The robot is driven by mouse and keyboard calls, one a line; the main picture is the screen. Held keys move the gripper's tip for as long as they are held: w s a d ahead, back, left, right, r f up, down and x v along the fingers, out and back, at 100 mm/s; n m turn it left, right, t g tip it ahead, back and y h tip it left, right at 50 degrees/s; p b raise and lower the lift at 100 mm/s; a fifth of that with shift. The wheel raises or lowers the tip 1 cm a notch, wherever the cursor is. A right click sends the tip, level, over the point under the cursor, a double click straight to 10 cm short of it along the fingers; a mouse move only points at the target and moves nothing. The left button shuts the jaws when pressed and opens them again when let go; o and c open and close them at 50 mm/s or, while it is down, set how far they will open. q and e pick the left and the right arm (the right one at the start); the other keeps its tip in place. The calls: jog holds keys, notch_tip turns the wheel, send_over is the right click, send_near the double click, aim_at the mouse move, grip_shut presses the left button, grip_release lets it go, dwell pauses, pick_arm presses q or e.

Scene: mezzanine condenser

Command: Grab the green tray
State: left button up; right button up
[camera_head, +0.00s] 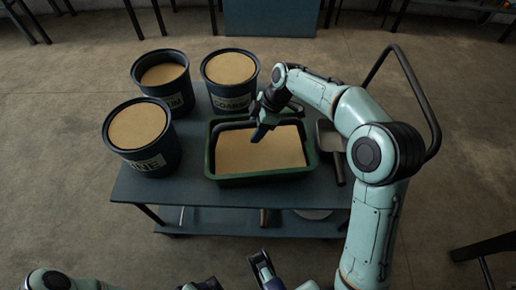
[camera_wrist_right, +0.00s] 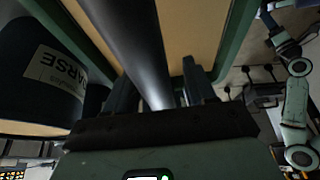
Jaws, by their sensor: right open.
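The green tray (camera_head: 212,165) stands on the dark blue cart and holds a flat tan fill. A dark bar handle (camera_head: 232,126) runs along its far side. My right gripper (camera_head: 261,130) comes down over the far side of the tray at this bar. In the right wrist view the dark bar (camera_wrist_right: 130,35) passes between the two open fingers, which are not closed on it. The tray's green rim (camera_wrist_right: 234,35) shows there too. Of my left arm, only parts show at the bottom edge of the head view; its jaw state is unclear.
Three dark blue buckets of tan material stand left of and behind the tray: one at the front (camera_head: 140,140), one at the back left (camera_head: 160,80), one behind the tray (camera_head: 230,80). A grey scoop (camera_head: 331,140) lies close at the tray's right. The cart (camera_head: 190,190) has a lower shelf.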

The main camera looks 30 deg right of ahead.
grip_shut()
dwell(1.4)
jog(key=shift+w+r, duration=0.15)
jog(key=shift+r, duration=0.15)
